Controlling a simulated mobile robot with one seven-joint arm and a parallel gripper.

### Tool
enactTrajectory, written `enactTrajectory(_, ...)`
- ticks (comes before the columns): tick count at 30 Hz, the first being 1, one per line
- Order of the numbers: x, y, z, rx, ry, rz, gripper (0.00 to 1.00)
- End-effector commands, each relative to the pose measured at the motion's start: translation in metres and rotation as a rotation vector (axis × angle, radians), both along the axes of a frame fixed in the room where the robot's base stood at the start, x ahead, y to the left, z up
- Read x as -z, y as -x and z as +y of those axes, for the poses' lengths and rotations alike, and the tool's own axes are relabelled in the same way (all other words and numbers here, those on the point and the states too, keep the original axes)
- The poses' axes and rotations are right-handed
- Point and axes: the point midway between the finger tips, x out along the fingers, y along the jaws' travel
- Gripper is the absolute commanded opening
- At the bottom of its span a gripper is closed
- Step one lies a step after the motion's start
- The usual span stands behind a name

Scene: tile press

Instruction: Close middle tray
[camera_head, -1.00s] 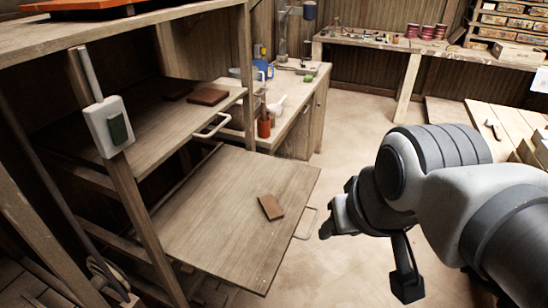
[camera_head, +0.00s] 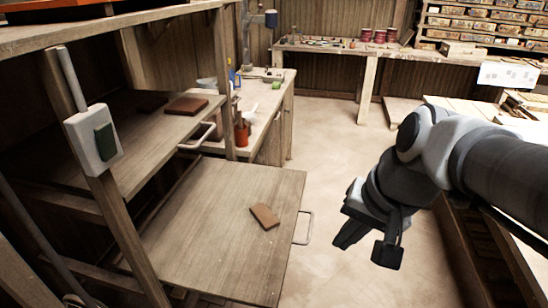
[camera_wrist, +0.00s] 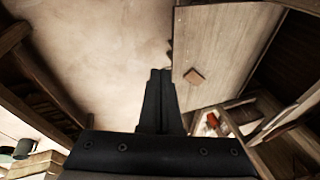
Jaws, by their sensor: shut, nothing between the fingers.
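A wooden rack holds sliding trays. One tray (camera_head: 215,215) is pulled far out, with a brown tile (camera_head: 264,217) on it and a pale loop handle (camera_head: 303,228) on its front edge. Above it, another tray (camera_head: 150,150) protrudes less and has its own handle (camera_head: 197,137) and a brown tile (camera_head: 187,106). Which of them is the middle tray is not certain. My gripper (camera_head: 345,240) is shut and empty, to the right of the lower tray's handle and apart from it. In the wrist view, the shut fingers (camera_wrist: 160,72) point toward a tray (camera_wrist: 225,45) with a tile (camera_wrist: 194,77).
A rack post with a grey switch box (camera_head: 94,138) stands at the left. A side bench (camera_head: 270,100) with a red-brown pot (camera_head: 241,133) is behind the trays. A long workbench (camera_head: 340,50) runs along the back. Open floor (camera_head: 335,140) lies right of the trays.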

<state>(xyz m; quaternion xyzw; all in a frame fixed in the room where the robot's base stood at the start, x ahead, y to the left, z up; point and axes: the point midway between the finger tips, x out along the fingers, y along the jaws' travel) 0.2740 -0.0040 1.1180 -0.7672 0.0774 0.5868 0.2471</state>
Motion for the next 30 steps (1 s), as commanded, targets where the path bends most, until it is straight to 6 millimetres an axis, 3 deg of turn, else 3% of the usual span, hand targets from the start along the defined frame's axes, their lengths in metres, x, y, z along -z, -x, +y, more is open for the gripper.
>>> enactTrajectory(1, 0.018, -0.007, -0.004, 0.082, -0.062, 0.050, 0.00)
enactTrajectory(8, 0.065, -0.042, -0.020, 0.483, -0.365, 0.267, 0.00)
enactTrajectory(18, 0.133, -0.091, -0.062, 1.012, -0.757, 0.564, 0.00)
enactTrajectory(24, 0.151, -0.100, -0.072, 1.137, -0.864, 0.671, 0.00)
enactTrajectory(30, 0.161, -0.103, -0.066, 1.156, -0.883, 0.692, 0.00)
